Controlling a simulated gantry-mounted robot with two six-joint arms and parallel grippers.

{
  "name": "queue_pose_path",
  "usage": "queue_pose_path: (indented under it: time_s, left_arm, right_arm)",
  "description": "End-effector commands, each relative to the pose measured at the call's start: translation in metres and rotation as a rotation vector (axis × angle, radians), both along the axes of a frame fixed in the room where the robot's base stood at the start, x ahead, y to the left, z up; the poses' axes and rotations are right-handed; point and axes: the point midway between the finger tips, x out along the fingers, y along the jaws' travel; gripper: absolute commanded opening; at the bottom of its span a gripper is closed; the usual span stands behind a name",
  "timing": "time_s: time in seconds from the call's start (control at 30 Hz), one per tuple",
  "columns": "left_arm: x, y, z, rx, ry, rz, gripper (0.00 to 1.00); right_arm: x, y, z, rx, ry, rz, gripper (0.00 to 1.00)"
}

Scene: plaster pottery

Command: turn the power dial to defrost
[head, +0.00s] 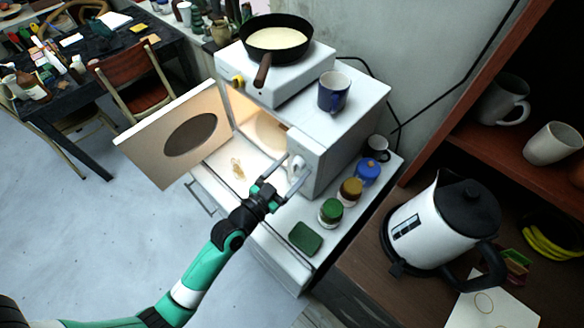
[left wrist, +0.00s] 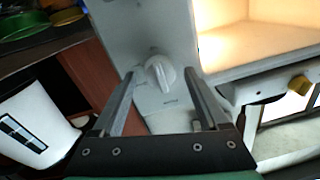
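The white microwave (head: 350,110) stands on a white counter with its door (head: 148,150) wide open and its inside lit. Its power dial (head: 297,161) is a white knob on the front panel, right of the opening. In the left wrist view the dial (left wrist: 160,74) shows whole, with small markings around it too blurred to read. My left gripper (head: 282,174) is open in front of the panel. In the left wrist view its fingertips (left wrist: 159,78) lie on either side of the dial; I cannot tell whether they touch it. My right gripper is out of view.
A hot plate with a frying pan (head: 277,38) and a blue mug (head: 334,91) stand on the microwave. Jars with green (head: 331,212), brown and blue lids stand right of my gripper, near a green block (head: 305,238). A kettle (head: 440,225) stands further right.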

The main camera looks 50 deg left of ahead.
Motion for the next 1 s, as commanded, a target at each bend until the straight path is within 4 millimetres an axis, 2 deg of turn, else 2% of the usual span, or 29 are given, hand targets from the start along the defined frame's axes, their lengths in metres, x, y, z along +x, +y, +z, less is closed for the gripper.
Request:
queue_pose_path:
  time_s: [0.03,0.07,0.4,0.77,1.0]
  left_arm:
    - [-0.0001,0.0,-0.0001,0.0,0.0,0.0,0.67]
    - [-0.0002,0.0,-0.0001,0.0,0.0,0.0,0.62]
    - [-0.0004,0.0001,-0.0001,0.0,0.0,0.0,0.01]
    - [-0.0005,0.0002,0.0008,-0.035,-0.001,0.001,0.0]
    - [-0.0006,0.0009,0.0019,-0.157,-0.009,0.001,0.0]
  right_arm:
    - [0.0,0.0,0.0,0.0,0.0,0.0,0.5]
    - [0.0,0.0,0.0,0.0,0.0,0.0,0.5]
    - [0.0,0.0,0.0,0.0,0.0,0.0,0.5]
    - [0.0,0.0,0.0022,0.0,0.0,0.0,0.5]
    - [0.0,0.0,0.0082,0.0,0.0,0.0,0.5]
